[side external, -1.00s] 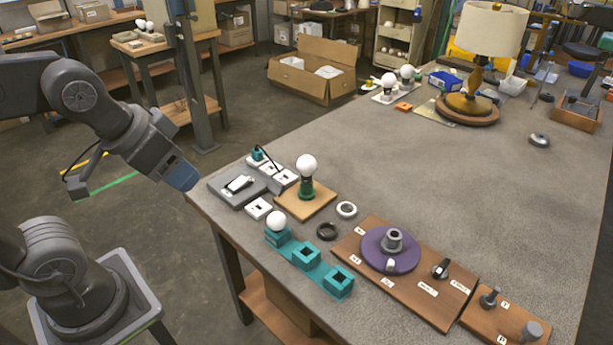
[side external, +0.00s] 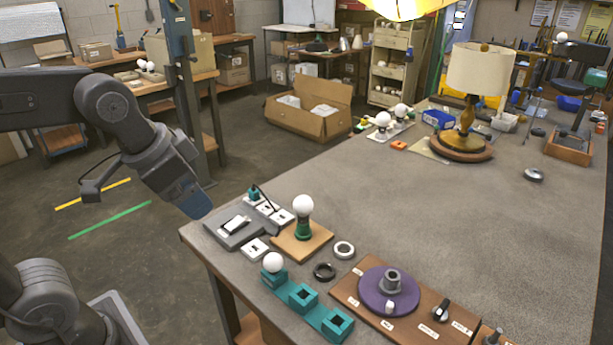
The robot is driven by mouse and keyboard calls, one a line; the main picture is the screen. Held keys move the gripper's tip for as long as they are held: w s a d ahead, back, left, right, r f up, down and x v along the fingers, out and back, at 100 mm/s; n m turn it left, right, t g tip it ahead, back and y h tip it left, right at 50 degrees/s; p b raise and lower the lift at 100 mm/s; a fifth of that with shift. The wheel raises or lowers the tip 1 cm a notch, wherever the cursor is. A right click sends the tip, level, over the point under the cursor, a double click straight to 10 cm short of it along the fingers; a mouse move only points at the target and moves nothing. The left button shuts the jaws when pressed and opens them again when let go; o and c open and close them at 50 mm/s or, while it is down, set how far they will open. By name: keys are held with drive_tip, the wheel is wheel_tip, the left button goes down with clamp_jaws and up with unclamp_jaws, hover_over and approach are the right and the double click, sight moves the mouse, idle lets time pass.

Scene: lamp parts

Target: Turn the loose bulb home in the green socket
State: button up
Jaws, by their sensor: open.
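A white round bulb (side external: 303,205) stands upright in the green socket (side external: 303,229), which is fixed on a square wooden base (side external: 287,246) near the table's left end. From here I cannot tell how deep the bulb sits. A second white bulb (side external: 273,262) sits in the end block of a teal holder (side external: 318,318), whose other square pockets are empty. My gripper (side external: 197,207) is beyond the table's left corner, apart from both bulbs. Its blue-grey end shows, but the gap between its fingers is hard to see. It holds nothing that I can see.
A grey plate with a switch (side external: 232,232) and white blocks lies left of the socket. A white ring (side external: 344,249) and black ring (side external: 325,271) lie nearby. A wooden board with a purple disc (side external: 388,297) is at front. The lamp (side external: 473,98) stands at the back; the middle is clear.

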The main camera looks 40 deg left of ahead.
drive_tip(key=w+r+m+g, duration=0.2)
drive_tip(key=w+m, duration=0.3)
drive_tip(key=w, duration=0.5)
drive_tip(key=m+g+y, duration=0.1)
drive_tip(key=m+g, duration=0.2)
drive_tip(key=m, duration=0.8)
approach(303, 198)
drive_tip(key=f, duration=0.8)
drive_tip(key=a+f, duration=0.1)
drive_tip(key=f, duration=0.3)
drive_tip(key=shift+w+a+f, duration=0.1)
drive_tip(key=shift+w+f, duration=0.05)
drive_tip(key=shift+f, duration=0.1)
drive_tip(key=shift+c, duration=0.3)
drive_tip(key=c, duration=0.8)
drive_tip(key=m, duration=0.6)
drive_tip(key=shift+m+t, duration=0.4)
drive_tip(key=shift+c, duration=0.2)
drive_tip(key=m, duration=0.6)
drive_tip(key=shift+m+t+h, duration=0.3)
drive_tip(key=shift+m+h, duration=0.1)
